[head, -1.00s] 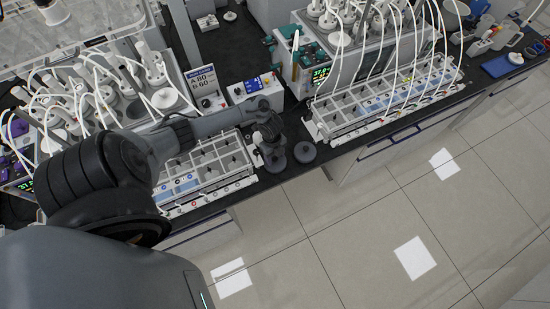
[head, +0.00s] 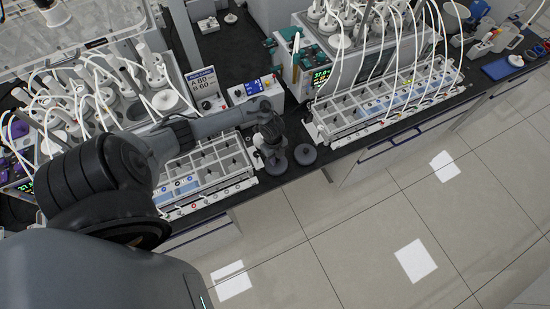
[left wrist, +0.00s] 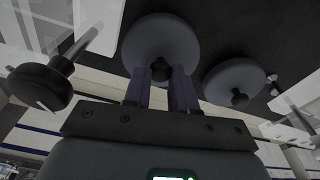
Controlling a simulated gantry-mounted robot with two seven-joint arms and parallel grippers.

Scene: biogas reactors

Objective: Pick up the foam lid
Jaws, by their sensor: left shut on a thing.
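Two dark grey round foam lids with small knobs lie side by side at the front of the black bench in the head view. My left gripper (head: 272,146) points down at the left foam lid (head: 275,165). In the left wrist view, the gripper's fingers (left wrist: 163,88) are shut on the knob of this lid (left wrist: 160,45), whose disc is beyond the fingertips. The second foam lid (head: 305,154) is just to the right and apart from the fingers; it also shows in the left wrist view (left wrist: 232,78). My right gripper is not in view.
A grey compartment rack (head: 215,165) stands left of the lids, and another rack with white tubes (head: 385,105) stands to the right. The bench's front edge is close to the lids.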

